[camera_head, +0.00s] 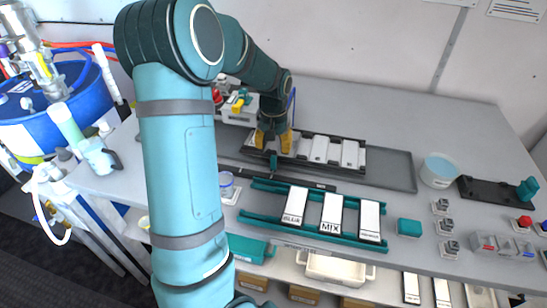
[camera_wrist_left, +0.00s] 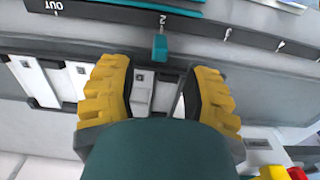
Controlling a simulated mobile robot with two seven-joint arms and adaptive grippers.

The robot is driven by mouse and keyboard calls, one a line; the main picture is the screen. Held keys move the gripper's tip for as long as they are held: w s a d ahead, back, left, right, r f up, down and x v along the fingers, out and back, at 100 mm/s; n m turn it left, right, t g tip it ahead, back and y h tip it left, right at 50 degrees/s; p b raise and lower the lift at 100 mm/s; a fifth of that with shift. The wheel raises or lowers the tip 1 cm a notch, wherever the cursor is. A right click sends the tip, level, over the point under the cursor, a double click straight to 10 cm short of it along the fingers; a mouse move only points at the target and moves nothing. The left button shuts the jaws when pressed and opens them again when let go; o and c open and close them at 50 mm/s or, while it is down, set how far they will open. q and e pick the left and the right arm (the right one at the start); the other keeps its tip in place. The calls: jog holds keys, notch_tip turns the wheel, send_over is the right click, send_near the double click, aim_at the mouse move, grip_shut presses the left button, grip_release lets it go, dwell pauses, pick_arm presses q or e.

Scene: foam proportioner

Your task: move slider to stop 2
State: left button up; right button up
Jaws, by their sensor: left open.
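The slider's small teal block (camera_head: 273,161) sticks out from the black marked rail (camera_head: 310,184). In the left wrist view the teal block (camera_wrist_left: 159,47) lies just beside the rail (camera_wrist_left: 255,40), roughly in line with the mark 2. My left gripper (camera_head: 273,138) is over the dark rack behind the rail. In the wrist view its yellow fingers (camera_wrist_left: 158,95) are apart, with the teal block ahead of them, not touched. A white cartridge (camera_wrist_left: 143,90) shows between the fingers in that view. I cannot tell the height of the fingertips. My right gripper is not in view.
White cartridges (camera_head: 351,154) stand in the rack right of the gripper. A teal rack (camera_head: 255,218) with white labelled blocks lies in front of the rail. A cup of blue liquid (camera_head: 439,170) and several switches stand to the right. The back right tabletop is clear.

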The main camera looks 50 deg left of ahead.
pick_arm(q)
jog(key=shift+r, duration=2.05)
